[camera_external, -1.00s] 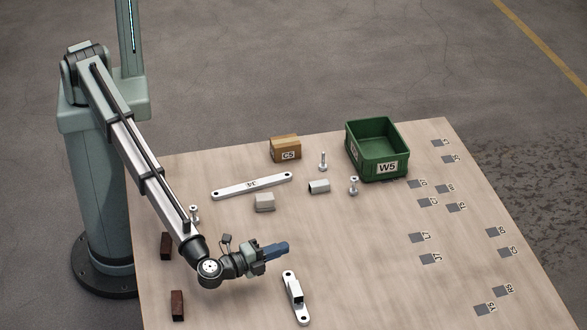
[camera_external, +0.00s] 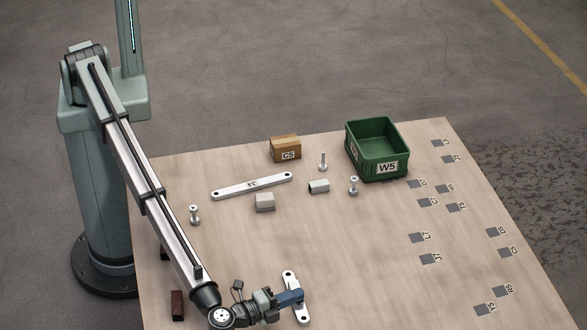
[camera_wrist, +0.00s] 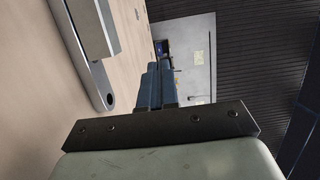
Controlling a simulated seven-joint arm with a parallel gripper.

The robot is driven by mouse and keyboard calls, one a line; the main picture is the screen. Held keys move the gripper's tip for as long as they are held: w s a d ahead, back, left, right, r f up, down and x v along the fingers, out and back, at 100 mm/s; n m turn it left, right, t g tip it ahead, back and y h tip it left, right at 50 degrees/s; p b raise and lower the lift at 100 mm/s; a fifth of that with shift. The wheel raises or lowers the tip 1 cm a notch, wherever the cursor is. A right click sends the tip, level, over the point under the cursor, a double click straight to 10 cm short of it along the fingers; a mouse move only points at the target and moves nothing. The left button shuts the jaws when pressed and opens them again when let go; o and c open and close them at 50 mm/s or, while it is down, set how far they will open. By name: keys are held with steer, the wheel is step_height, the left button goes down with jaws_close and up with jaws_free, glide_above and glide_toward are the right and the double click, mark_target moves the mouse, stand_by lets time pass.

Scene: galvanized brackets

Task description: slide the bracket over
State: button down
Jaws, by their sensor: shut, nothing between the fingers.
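Two pale metal bars with end holes lie on the table. The nearer bracket (camera_external: 290,279) has a raised block on it and is partly hidden behind my gripper (camera_external: 294,298). The other bracket, marked 34 (camera_external: 230,189), lies flat farther back. My gripper's blue fingers are shut and empty, and overlap the middle of the nearer bracket in the external view. In the wrist view, the shut fingers (camera_wrist: 154,82) point ahead, and a bracket's holed end (camera_wrist: 106,92) and raised block (camera_wrist: 94,28) show to the left, apart from the fingers. Contact cannot be told.
A green bin marked W5 (camera_external: 376,171) and a brown box marked C5 (camera_external: 285,150) stand at the back. Bolts (camera_external: 194,214) and small grey blocks (camera_external: 265,202) stand mid-table. A dark red block (camera_external: 177,304) is left.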

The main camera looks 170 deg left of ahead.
step_height(320, 180, down, 4)
steer(key=shift+s+r, duration=0.1)
steer(key=shift+s, duration=0.05)
steer(key=shift+s+r, duration=0.1)
steer(key=shift+s, duration=0.35)
steer(key=shift+s, duration=0.1)
steer(key=s, duration=2)
steer(key=shift+s, duration=0.1)
steer(key=shift+w, duration=0.6)
step_height(320, 180, up, 5)
steer(key=s, duration=2.1)
